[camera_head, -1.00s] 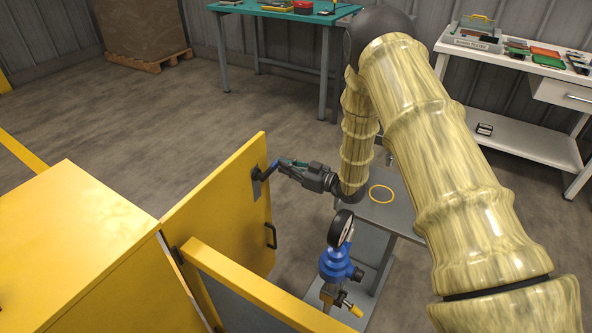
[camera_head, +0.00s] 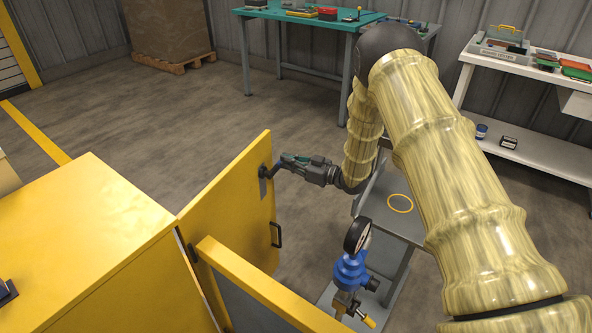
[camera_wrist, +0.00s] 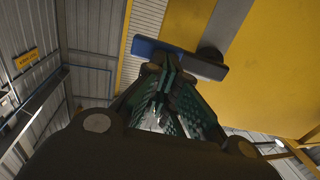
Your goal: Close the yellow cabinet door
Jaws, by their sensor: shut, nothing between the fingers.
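The yellow cabinet door (camera_head: 225,205) stands open, swung out from the yellow cabinet (camera_head: 85,250) on its left. A dark lever handle (camera_head: 265,172) sits near the top of the door's free edge. A black pull handle (camera_head: 276,235) is lower on the same edge. My gripper (camera_head: 282,164) is shut and empty, with its tips close beside the lever. In the wrist view the fingertips (camera_wrist: 164,62) overlap the blue-grey lever (camera_wrist: 180,58), in front of the yellow door panel (camera_wrist: 260,75). Whether they touch it I cannot tell.
A blue valve with a gauge (camera_head: 350,268) stands just right of the door, near a grey table (camera_head: 395,222). A teal workbench (camera_head: 300,15) and white shelf table (camera_head: 535,150) stand behind. Floor beyond the door is clear.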

